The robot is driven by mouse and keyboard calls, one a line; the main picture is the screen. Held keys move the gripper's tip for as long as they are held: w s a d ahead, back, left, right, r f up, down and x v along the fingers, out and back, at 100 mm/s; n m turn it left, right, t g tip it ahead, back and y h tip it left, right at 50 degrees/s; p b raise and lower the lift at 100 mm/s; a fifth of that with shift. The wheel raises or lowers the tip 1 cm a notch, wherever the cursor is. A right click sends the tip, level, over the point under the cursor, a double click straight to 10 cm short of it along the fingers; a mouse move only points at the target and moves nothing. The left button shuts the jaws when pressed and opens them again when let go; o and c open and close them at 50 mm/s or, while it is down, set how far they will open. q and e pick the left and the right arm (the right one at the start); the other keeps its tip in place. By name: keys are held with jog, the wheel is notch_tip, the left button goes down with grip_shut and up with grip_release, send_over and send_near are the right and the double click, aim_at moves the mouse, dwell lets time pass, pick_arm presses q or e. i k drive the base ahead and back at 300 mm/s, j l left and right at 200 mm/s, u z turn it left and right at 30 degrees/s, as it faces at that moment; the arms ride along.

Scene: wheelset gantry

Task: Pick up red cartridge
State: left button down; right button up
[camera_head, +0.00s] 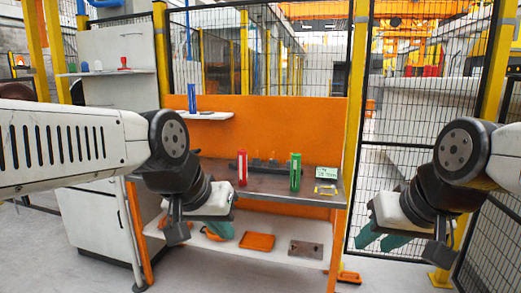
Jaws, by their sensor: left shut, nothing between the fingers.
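The red cartridge (242,168) stands upright on the dark top of the workbench (265,185), left of the middle. A green cartridge (295,172) stands to its right. My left gripper (220,230) hangs in front of the bench, below and left of the red cartridge and apart from it. Its teal fingers are shut and empty, partly hidden by its own body. My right gripper (381,241) is far to the right, in front of the mesh fence. Its two teal fingers stand apart with nothing seen between them.
A blue cartridge (192,97) stands on a small white shelf (208,115) at upper left. Dark fixtures lie between the red and green cartridges. An orange tray (257,242) and a brown plate (306,249) lie on the lower shelf. An orange panel (270,130) backs the bench.

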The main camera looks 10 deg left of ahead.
aim_at(242, 155)
jog(key=i+j, duration=0.3)
jog(key=i+j+z, duration=0.1)
jog(key=i+j, duration=0.15)
jog(key=j, duration=0.25)
jog(key=i+j, duration=0.55)
jog(key=j, duration=0.25)
jog(key=i+j+z, duration=0.1)
jog(key=i+j, duration=0.15)
jog(key=j, duration=0.15)
jog(key=i+j, duration=0.25)
jog(key=j, duration=0.2)
jog(key=i+j, duration=0.25)
jog(key=j, duration=0.15)
jog(key=z, duration=0.05)
